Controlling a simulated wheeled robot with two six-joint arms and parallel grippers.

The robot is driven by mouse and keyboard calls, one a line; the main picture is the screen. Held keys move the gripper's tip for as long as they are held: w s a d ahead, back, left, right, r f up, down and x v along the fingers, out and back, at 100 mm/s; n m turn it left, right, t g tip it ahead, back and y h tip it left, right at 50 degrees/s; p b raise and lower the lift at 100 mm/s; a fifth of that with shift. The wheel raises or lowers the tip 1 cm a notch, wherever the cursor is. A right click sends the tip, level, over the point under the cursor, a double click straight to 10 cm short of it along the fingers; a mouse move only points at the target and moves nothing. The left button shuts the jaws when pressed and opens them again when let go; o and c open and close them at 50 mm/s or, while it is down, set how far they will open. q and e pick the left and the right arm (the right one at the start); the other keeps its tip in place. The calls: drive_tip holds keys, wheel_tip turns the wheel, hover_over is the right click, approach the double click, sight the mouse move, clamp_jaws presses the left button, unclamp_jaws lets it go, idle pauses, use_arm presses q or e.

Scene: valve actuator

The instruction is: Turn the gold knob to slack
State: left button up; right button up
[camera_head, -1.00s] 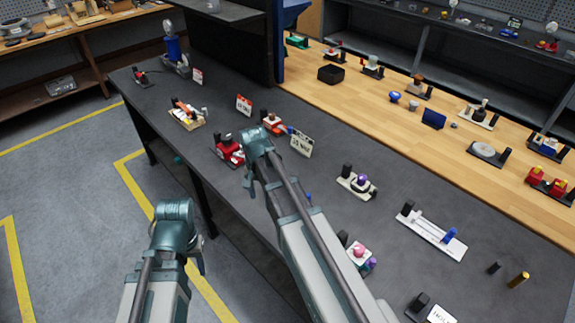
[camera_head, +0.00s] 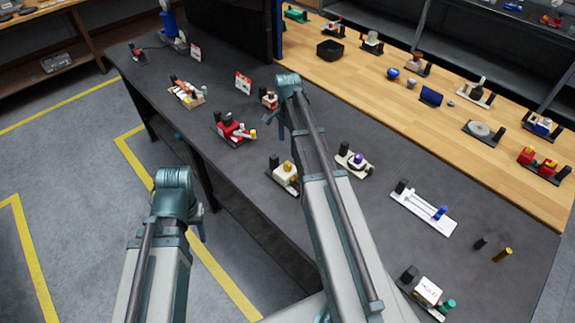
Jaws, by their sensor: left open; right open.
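A gold knob (camera_head: 287,167) sits on a small white block with a black base, on the dark bench top near its front edge. My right gripper (camera_head: 280,130) hangs down from its wrist, above the bench and a little beyond the knob in the head view. It is open, empty and apart from the knob. My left gripper (camera_head: 200,228) hangs in front of the bench, over the floor side. It is open and empty, with its fingers mostly hidden by its own arm. Any marking for slack is too small to read.
A purple-knobbed device (camera_head: 357,160) stands right of my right arm. A red device (camera_head: 232,130) stands left of it. My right arm hides part of the bench.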

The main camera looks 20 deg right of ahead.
sight(288, 164)
wheel_tip(288, 164, down, 12)
drive_tip(key=b, duration=1.1)
drive_tip(key=shift+r, duration=0.1)
clamp_jaws()
